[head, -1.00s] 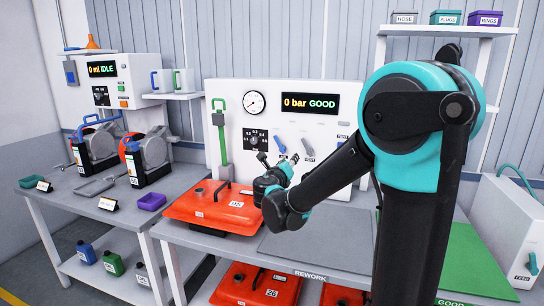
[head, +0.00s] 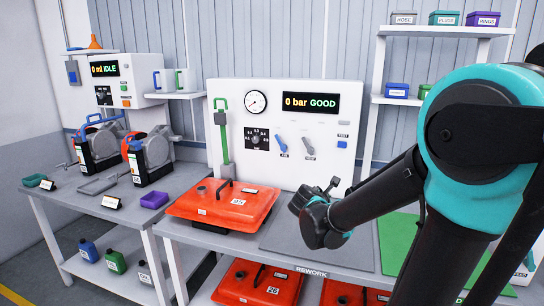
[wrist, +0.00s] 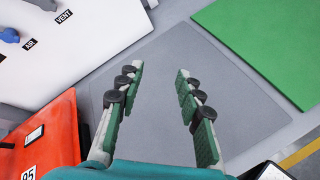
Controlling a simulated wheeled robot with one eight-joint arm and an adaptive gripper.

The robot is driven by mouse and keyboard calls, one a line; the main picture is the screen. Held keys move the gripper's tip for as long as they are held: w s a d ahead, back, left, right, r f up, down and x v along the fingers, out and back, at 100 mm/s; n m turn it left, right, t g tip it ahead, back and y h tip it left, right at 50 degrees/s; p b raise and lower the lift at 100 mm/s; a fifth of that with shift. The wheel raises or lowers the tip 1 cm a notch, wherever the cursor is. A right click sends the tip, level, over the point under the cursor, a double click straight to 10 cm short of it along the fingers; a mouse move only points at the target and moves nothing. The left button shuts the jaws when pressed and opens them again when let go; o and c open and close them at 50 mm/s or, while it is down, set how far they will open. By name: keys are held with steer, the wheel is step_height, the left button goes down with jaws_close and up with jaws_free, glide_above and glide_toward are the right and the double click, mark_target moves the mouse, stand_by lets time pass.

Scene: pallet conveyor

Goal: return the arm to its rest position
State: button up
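My gripper (wrist: 160,105) is open and empty in the wrist view, its two green-padded fingers well apart above a bare grey mat (wrist: 150,60). In the head view my arm reaches in from the right, and the wrist end hangs over the grey mat (head: 345,245) on the bench, right of the red tank (head: 228,204). The fingers are mostly hidden behind the wrist in the head view.
The white test panel (head: 320,140) reads "0 bar GOOD" and stands behind the mat. A green mat (head: 398,240) lies to the right. A shelf (head: 445,30) with small bins stands at back right. Red tanks (head: 258,285) sit below the bench.

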steer(key=s+d+f+m+g, duration=0.1)
steer(key=s+f+m, duration=0.2)
steer(key=s+d+f+m+g+y, duration=0.1)
steer(key=s+f+m, duration=0.2)
steer(key=s+m, duration=0.1)
steer(key=s+d+f+m+g+y, duration=0.1)
steer(key=s+f+m+g, duration=0.1)
steer(key=s+f+m, duration=0.1)
steer(key=shift+s+d+m, duration=0.2)
steer(key=shift+s+m, duration=0.4)
steer(key=s+a+f+m+g+y, duration=0.1)
steer(key=s+a+f+m+y, duration=0.1)
steer(key=s+m, duration=0.3)
steer(key=s+a+f+m+g+y, duration=0.1)
steer(key=s+a+f+m+y, duration=0.1)
steer(key=s+f+m, duration=0.2)
steer(key=shift+s+a+f+m+y, duration=0.2)
steer(key=shift+s+a+m+y, duration=0.1)
steer(key=shift+s+m, duration=0.7)
